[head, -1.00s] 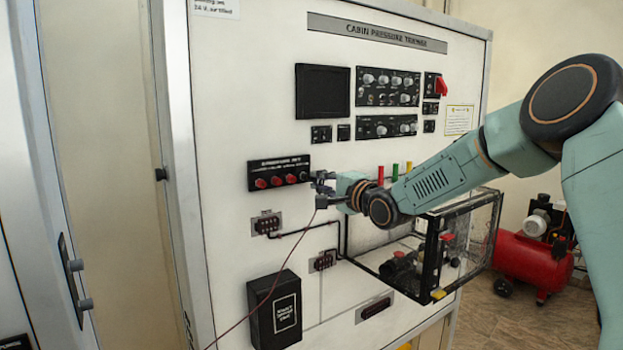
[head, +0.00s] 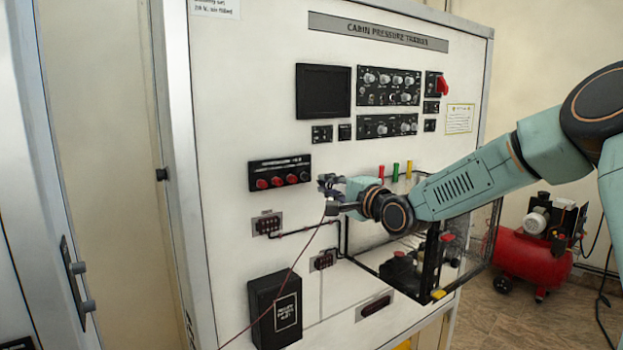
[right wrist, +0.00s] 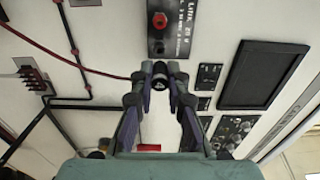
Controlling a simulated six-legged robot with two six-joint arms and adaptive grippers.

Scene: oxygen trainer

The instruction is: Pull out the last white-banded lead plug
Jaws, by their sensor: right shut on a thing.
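My right gripper (head: 326,190) is in front of the white panel, just right of the black strip (head: 280,172) with its row of red sockets. In the right wrist view its fingers (right wrist: 160,74) are closed around a small dark lead plug (right wrist: 160,84), mostly hidden between them. Its white band cannot be made out clearly. A thin red lead (right wrist: 95,68) runs to the gripper, and hangs down left in the head view (head: 290,272). The held plug looks apart from the red socket (right wrist: 159,20) on the strip. My left gripper is not in view.
A black box (head: 275,308) is low on the panel, with black cabling and small connectors (head: 267,225) above. A clear case (head: 440,250) juts out below my right forearm. Red, green and yellow pieces (head: 395,172) stand above it. A red compressor (head: 530,255) is on the floor.

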